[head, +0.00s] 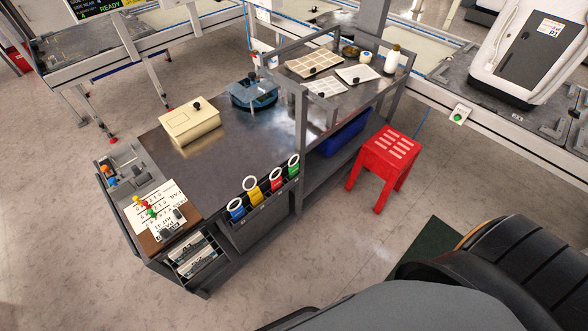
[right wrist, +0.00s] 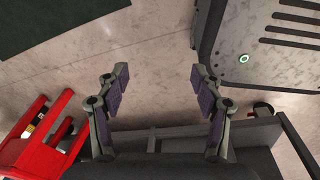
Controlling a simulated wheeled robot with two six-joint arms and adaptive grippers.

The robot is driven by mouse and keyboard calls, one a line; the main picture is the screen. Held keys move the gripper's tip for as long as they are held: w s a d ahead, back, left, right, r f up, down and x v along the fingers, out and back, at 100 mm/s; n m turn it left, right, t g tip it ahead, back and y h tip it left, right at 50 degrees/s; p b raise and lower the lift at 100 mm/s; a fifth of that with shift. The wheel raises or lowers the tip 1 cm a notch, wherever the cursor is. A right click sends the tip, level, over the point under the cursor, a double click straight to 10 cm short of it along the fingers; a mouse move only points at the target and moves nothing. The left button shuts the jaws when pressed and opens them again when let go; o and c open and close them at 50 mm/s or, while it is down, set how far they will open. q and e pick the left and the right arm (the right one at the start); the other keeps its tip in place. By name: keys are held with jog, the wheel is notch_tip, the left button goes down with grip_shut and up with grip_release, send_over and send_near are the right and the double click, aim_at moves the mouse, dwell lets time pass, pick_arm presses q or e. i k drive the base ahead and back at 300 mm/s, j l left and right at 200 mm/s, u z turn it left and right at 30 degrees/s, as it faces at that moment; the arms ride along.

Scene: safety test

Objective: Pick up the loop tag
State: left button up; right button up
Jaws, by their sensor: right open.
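Several coloured tags with white ring loops hang in a row along the workbench's front edge in the head view: a blue one (head: 237,212), a yellow one (head: 253,193), a red one (head: 277,184) and a green one (head: 294,168). I cannot tell which one the task means by the loop tag. My right gripper (right wrist: 160,80) shows in the right wrist view, open and empty, with bare floor between its fingers. No tag shows in that view. My left gripper is in neither view.
The dark workbench (head: 225,160) carries a cream box (head: 190,124) and a blue round fixture (head: 254,94). A red stool (head: 384,158) stands right of it and also shows in the right wrist view (right wrist: 30,150). Open floor lies in front of the bench (head: 290,260).

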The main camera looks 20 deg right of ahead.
aim_at(293, 169)
jog(key=z, duration=0.6)
jog(key=i+l+z, duration=0.2)
jog(key=z, duration=0.2)
jog(key=i+l+z, duration=0.15)
jog(key=z, duration=0.2)
jog(key=i+l+z, duration=0.1)
jog(key=i+z, duration=0.15)
jog(key=z, duration=0.15)
jog(key=i+z, duration=0.2)
jog(key=z, duration=0.2)
